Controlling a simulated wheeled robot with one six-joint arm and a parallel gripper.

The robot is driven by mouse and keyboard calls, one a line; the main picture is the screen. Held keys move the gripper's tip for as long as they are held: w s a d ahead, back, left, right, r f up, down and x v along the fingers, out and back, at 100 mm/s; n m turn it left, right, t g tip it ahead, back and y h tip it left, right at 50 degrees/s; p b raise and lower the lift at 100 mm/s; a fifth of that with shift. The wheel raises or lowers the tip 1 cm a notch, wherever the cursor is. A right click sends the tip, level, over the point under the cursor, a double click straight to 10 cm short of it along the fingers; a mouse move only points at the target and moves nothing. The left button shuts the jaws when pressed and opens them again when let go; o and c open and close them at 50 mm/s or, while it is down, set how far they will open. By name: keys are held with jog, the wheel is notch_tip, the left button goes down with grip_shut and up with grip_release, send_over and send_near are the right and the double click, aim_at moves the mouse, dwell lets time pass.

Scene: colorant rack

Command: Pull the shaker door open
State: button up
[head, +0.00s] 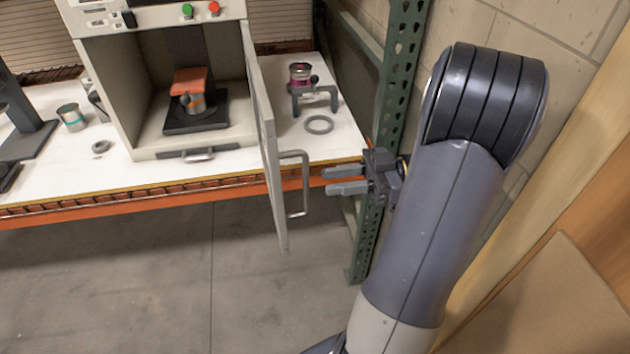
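The shaker (137,85) is a pale cabinet on the bench, with green and red buttons on its top panel. Its door (266,150) stands swung wide open on the right side, jutting out past the bench front. The door handle (304,185) is a grey bar loop on the door's right face. My gripper (328,181) is just right of the handle, fingers pointing left, with a gap between them. The fingers look empty and apart from the handle. Inside the cabinet, an orange clamp (191,82) sits above a can on a black base.
A green rack post (398,80) stands close behind my gripper. The floor (150,280) before the bench is clear. Brown panels stand at right.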

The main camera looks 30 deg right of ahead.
jog(key=shift+p+v, duration=1.85)
jog(key=shift+v, duration=0.3)
jog(key=shift+a, duration=0.1)
jog(key=b, duration=0.5)
send_over(305, 210)
jog(key=shift+w+r, duration=0.1)
jog(key=shift+w, duration=0.1)
